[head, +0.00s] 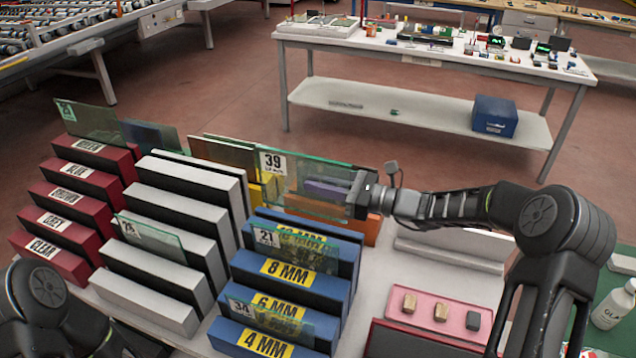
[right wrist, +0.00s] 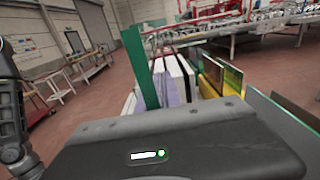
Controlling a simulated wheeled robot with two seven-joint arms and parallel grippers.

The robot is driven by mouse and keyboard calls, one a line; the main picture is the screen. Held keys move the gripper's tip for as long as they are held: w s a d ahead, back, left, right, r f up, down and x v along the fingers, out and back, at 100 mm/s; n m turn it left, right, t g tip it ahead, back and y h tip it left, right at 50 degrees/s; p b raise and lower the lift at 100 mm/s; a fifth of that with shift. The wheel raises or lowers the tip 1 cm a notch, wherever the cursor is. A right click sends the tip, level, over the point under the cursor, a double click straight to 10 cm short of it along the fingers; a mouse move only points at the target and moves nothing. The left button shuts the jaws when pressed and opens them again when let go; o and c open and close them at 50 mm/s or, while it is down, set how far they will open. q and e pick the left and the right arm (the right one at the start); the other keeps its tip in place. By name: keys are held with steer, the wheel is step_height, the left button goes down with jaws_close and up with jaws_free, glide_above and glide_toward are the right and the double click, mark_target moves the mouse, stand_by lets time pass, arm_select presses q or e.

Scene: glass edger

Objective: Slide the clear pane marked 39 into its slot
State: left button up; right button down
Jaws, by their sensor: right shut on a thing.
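The clear pane marked 39 (head: 310,180) is upright in the head view, with its white label at its upper left. My right gripper (head: 360,195) is shut on its right edge and holds it above the back of the blue rack (head: 345,270). That rack has steps labelled 4 MM, 6 MM and 8 MM; the label behind them is partly covered. Panes marked 21 (head: 295,248) and 34 (head: 270,318) stand in it. In the right wrist view a green upright strip (right wrist: 140,65), seemingly the held pane, rises beyond the gripper body. My left gripper is out of view.
A red rack (head: 85,205) with colour labels and a white rack (head: 175,215) stand left, each with a pane. Coloured panes (head: 222,152) stand behind. A pink tray (head: 440,312) with small blocks and a bottle (head: 610,305) are at right.

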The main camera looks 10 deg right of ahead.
mark_target(318, 215)
steer(key=shift+f+b, duration=3.6)
steer(key=shift+f, duration=1.55)
steer(key=c, duration=1.5)
jaws_free()
steer(key=shift+f, duration=0.1)
steer(key=shift+o, duration=0.2)
steer(key=shift+f, duration=0.2)
steer(key=shift+s+d+f, duration=0.1)
steer(key=shift+s+d, duration=0.15)
steer(key=shift+d, duration=0.05)
steer(key=b+v, duration=0.1)
steer(key=v, duration=0.6)
steer(key=shift+r+b, duration=0.25)
steer(key=shift+b, duration=0.1)
